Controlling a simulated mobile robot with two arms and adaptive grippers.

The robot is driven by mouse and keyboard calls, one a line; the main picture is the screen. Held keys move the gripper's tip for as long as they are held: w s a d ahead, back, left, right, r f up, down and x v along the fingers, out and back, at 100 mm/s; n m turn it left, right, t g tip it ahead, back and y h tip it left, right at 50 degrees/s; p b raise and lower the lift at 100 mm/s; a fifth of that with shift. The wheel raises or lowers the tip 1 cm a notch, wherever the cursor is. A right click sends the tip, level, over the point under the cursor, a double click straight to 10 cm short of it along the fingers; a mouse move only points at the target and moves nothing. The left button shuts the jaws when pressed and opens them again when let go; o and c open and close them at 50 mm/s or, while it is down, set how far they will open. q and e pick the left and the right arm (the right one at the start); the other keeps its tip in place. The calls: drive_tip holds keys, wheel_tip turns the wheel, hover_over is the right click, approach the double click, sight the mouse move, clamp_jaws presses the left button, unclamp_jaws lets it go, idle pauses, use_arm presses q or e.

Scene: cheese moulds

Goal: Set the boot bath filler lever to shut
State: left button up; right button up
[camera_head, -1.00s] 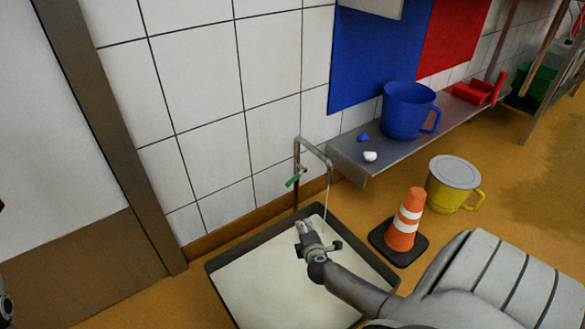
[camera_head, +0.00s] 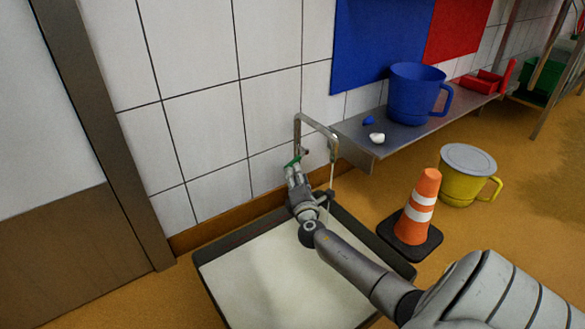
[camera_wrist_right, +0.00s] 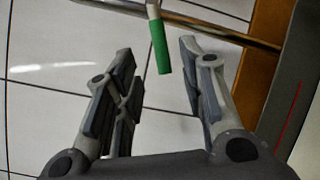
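The boot bath filler is a bent grey pipe (camera_head: 318,127) by the tiled wall, over the boot bath (camera_head: 212,290). Its green lever (camera_head: 293,161) shows just beyond my right gripper (camera_head: 293,173) in the head view. In the right wrist view the green lever (camera_wrist_right: 160,46) hangs between the open fingers of my right gripper (camera_wrist_right: 158,75), near their tips. I see gaps on both sides of the lever, so the fingers do not touch it. The filler pipe (camera_wrist_right: 215,32) runs behind it. A thin pale stream seems to fall from the spout, partly hidden by my wrist. My left gripper is not in view.
An orange and white cone (camera_head: 418,207) stands right of the bath. A yellow lidded bucket (camera_head: 465,182) is behind it. A metal shelf (camera_head: 354,140) holds a blue jug (camera_head: 413,93) and red items. A brown door frame (camera_head: 115,170) is at left.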

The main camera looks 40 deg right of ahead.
sight(292, 163)
drive_tip(key=shift+b+x, duration=1.65)
drive_tip(key=shift+x, duration=2.2)
clamp_jaws()
